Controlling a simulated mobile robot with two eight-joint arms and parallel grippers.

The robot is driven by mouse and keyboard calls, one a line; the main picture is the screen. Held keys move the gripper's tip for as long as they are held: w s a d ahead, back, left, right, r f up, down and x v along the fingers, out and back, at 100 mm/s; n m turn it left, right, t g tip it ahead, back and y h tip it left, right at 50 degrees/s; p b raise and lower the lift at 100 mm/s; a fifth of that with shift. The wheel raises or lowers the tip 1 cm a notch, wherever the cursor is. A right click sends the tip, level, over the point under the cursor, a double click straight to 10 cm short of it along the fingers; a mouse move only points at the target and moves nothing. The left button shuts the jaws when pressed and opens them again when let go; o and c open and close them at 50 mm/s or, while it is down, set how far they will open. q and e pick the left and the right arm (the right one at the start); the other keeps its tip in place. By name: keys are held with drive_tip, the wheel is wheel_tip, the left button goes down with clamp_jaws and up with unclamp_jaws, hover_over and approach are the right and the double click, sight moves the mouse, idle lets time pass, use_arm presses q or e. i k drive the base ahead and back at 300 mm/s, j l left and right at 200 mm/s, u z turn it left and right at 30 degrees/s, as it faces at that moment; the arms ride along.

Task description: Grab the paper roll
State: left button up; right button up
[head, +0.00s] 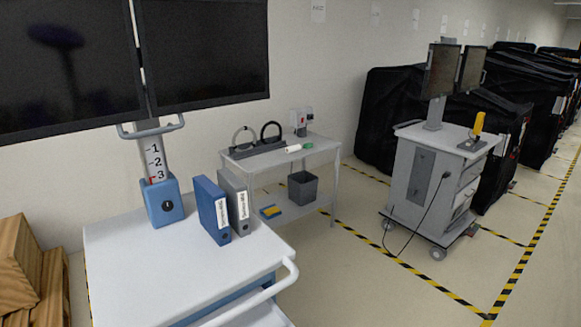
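A small white cylinder-like item (292,149), possibly the paper roll, lies on the top of the small grey table (243,161) in the middle of the view. It is too small for me to be sure what it is. A small green item (308,146) lies just to its right. Neither of my grippers shows in the head view, so nothing of their state or hold can be seen.
Nearest is a white cart (130,270) with a blue binder (209,210), a grey binder (236,200) and two monitors (205,50). A dark bin (303,188) stands on the table's lower shelf. A grey cart (408,180) stands right, with open floor between.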

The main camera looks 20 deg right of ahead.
sight(295, 148)
drive_tip(key=i+l+z, duration=0.25)
drive_tip(key=l+z, duration=0.25)
drive_tip(key=i+l+z, duration=0.8)
drive_tip(key=z, duration=0.15)
drive_tip(key=i+l+u, duration=0.1)
drive_tip(key=i, duration=0.35)
drive_tip(key=i+l+u, duration=0.1)
drive_tip(key=i+l, duration=0.15)
drive_tip(key=i, duration=0.15)
drive_tip(key=i+l+u, duration=0.1)
drive_tip(key=i+l, duration=0.15)
drive_tip(key=i, duration=0.15)
drive_tip(key=i+j+u, duration=0.15)
drive_tip(key=i+u, duration=1.2)
drive_tip(key=i, duration=0.5)
drive_tip(key=i+u, duration=0.15)
drive_tip(key=i, duration=0.55)
drive_tip(key=i+l+u, duration=0.2)
drive_tip(key=i, duration=0.45)
